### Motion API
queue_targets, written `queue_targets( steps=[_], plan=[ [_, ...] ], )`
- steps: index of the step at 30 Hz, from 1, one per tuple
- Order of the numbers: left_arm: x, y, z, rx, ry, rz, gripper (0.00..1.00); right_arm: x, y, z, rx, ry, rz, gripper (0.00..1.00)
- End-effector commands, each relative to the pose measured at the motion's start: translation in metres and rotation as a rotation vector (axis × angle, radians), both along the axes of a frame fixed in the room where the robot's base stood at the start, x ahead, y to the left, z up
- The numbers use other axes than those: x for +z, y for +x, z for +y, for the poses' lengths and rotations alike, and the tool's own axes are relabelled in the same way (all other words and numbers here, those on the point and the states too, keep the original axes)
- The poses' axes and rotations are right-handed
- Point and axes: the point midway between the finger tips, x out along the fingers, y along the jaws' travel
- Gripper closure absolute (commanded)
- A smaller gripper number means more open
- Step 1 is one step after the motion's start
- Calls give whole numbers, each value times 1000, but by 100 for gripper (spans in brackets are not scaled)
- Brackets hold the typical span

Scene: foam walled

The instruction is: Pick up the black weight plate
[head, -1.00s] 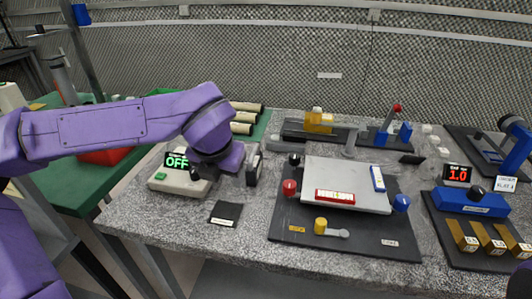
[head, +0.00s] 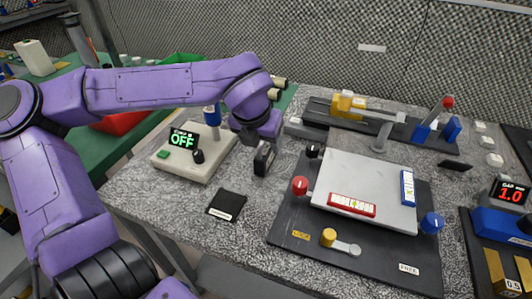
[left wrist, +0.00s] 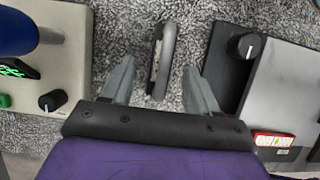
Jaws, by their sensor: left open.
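A dark, thin upright piece (head: 264,159), which appears to be the black weight plate, stands on the grey table between the white OFF box and the black board. In the left wrist view it shows from above as a narrow shape with a rounded grey edge (left wrist: 166,60) and a dark left side. My left gripper (left wrist: 158,68) is open, its two grey fingers on either side of the piece with gaps to both. In the head view the left gripper (head: 259,133) is just above the piece, its fingers mostly hidden. My right gripper is out of view.
The white OFF box (head: 185,168) stands to the left. The black board (head: 285,226) with a grey panel (head: 365,180) and coloured knobs is close on the right. A small labelled black square (head: 226,205) lies in front. A yellow clamp fixture (head: 345,104) stands behind.

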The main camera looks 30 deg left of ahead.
Motion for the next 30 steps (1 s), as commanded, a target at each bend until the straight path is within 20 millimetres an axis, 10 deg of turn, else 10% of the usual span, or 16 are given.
queue_targets(
  steps=[14,20,30],
  plan=[
    [-38,17,3,-1,1,0,40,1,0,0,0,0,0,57],
    [-37,17,3,-1,1,0,100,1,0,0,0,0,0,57],
    [-37,17,3,-1,1,0,100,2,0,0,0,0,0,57]
  ],
)
